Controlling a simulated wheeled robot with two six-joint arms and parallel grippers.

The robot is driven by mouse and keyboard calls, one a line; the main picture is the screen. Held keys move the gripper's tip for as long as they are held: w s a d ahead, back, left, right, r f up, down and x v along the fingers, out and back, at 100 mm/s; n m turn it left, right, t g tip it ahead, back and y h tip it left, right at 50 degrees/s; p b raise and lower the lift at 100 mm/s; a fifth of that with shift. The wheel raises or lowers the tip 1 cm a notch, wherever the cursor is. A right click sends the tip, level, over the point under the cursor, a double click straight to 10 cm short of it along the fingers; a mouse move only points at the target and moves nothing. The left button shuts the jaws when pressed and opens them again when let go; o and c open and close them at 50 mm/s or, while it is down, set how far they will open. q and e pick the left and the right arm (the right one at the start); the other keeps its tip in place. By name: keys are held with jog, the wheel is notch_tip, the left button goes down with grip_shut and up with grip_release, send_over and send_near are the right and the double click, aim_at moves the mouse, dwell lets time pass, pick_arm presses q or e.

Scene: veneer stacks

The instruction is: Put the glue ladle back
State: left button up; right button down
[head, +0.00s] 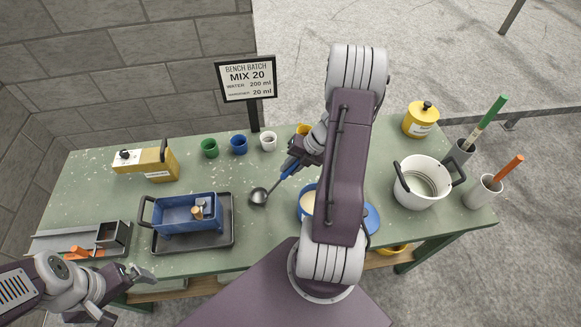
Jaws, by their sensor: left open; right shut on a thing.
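The glue ladle (259,196) has a dark metal bowl and a blue handle. My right gripper (294,163) is shut on the handle, with the bowl hanging toward the lower left over the green bench. I cannot tell whether the bowl touches the bench top. A blue pot (303,212) with cream contents is right of the bowl, mostly hidden behind my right arm. A blue lid-like disc (371,219) shows on the arm's other side. My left gripper (117,287) is open and empty, low at the left, in front of the bench's front edge.
A dark tray (228,240) with a blue bin (178,225) is left of the ladle. Green, blue and white cups (268,142) line the back. A white pot (420,190), yellow can (420,122) and brush holders (481,195) stand right. A sign (247,82) stands behind.

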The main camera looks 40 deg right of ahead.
jog(key=c, duration=1.3)
grip_release()
jog(key=shift+a, duration=0.1)
jog(key=shift+d+r, duration=0.2)
jog(key=shift+r, duration=0.15)
jog(key=v, duration=1.1)
jog(key=shift+s+p, duration=0.2)
jog(key=shift+p, duration=0.25)
jog(key=shift+r, duration=0.15)
